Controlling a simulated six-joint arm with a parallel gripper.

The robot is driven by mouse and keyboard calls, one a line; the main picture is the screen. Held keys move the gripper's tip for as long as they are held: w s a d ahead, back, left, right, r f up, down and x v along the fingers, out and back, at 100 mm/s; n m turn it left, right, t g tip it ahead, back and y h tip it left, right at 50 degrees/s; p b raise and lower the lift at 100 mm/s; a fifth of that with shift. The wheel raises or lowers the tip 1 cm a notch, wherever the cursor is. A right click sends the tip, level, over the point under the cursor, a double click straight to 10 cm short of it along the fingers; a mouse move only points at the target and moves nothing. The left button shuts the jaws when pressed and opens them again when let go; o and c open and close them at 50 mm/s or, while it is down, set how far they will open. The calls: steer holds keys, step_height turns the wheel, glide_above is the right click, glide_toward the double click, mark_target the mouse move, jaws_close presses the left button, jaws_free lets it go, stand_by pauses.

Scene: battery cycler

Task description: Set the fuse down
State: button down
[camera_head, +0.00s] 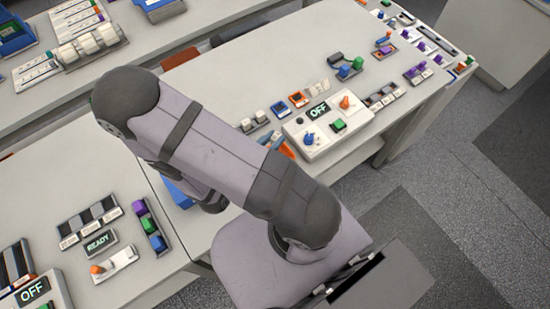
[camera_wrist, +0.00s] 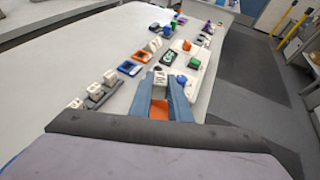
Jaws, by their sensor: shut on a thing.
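My gripper (camera_wrist: 161,78) shows in the wrist view as two blue-grey fingers reaching forward over the table. They are shut on a small pale block with dark marks at their tips, which I take to be the fuse (camera_wrist: 160,77). Most of it is hidden by the fingers. An orange surface (camera_wrist: 159,110) shows between the fingers, nearer the wrist. In the head view my arm hides most of the gripper, and the fuse cannot be made out. The fingertips are close to the near side of the white control panel (camera_wrist: 184,79).
The panel (camera_head: 325,154) has an OFF display, a green button and orange and blue knobs. An orange-framed socket (camera_head: 298,98) and a blue-framed one (camera_head: 281,110) lie beside it. Left of the fingers is a grey strip with white blocks (camera_wrist: 97,90). The table's left area is bare.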

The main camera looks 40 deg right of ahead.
step_height(320, 180, down, 6)
steer(key=b, duration=0.5)
steer(key=shift+r, duration=0.15)
steer(key=shift+f+p, duration=0.4)
steer(key=shift+f, duration=1.7)
steer(key=shift+f, duration=0.2)
steer(key=c, duration=1.9)
jaws_free()
steer(key=shift+c, duration=0.2)
steer(key=shift+r, duration=0.1)
